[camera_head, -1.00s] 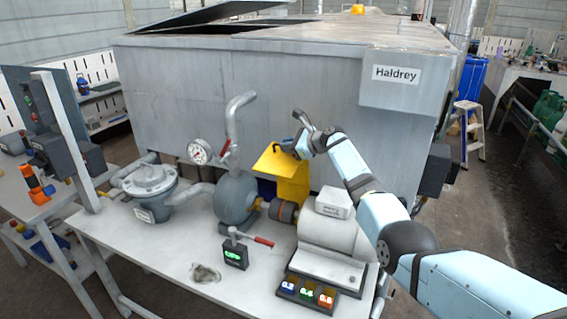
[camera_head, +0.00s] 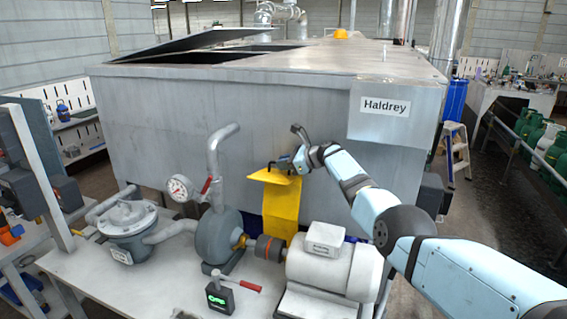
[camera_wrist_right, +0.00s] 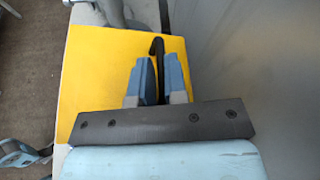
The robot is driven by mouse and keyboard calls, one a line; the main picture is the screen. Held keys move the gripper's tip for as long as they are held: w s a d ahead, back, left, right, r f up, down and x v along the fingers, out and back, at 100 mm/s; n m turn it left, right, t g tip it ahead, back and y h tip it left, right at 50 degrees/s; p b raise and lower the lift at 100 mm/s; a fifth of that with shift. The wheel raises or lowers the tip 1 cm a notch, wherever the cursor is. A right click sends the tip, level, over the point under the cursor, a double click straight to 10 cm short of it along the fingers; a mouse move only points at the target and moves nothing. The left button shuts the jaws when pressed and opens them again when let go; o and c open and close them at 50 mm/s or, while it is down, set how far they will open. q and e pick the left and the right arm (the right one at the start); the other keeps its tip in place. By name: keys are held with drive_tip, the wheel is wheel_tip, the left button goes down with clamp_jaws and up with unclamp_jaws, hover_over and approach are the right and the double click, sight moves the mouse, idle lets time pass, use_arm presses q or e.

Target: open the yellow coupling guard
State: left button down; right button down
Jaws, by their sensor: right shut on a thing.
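The yellow coupling guard (camera_head: 282,207) stands raised behind the coupling (camera_head: 268,248) in the head view. One panel rises upright, and a smaller panel (camera_head: 270,177) juts out from its top. The orange-and-dark coupling lies exposed between pump and motor. My right gripper (camera_head: 283,165) is at the top panel. In the right wrist view my right gripper (camera_wrist_right: 160,82) has its blue fingers on either side of a black hooked handle (camera_wrist_right: 157,46), shut on it over the yellow panel.
The grey pump (camera_head: 219,238) is left of the coupling and the motor (camera_head: 335,268) right. A large grey tank (camera_head: 250,110) stands close behind the guard.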

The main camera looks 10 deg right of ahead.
drive_tip(key=shift+s+f, duration=0.1)
drive_tip(key=shift+f, duration=0.3)
drive_tip(key=c, duration=1.5)
unclamp_jaws()
drive_tip(key=o, duration=0.3)
drive_tip(key=shift+d, duration=0.15)
drive_tip(key=shift+r, duration=0.1)
drive_tip(key=shift+s+d+r+p, duration=0.1)
drive_tip(key=shift+d+r+p, duration=0.05)
drive_tip(key=shift+d+p, duration=0.15)
drive_tip(key=s+d+b, duration=0.1)
drive_tip(key=s+d, duration=0.6)
drive_tip(key=d, duration=0.2)
drive_tip(key=shift+s+d, duration=0.25)
drive_tip(key=shift+s, duration=0.15)
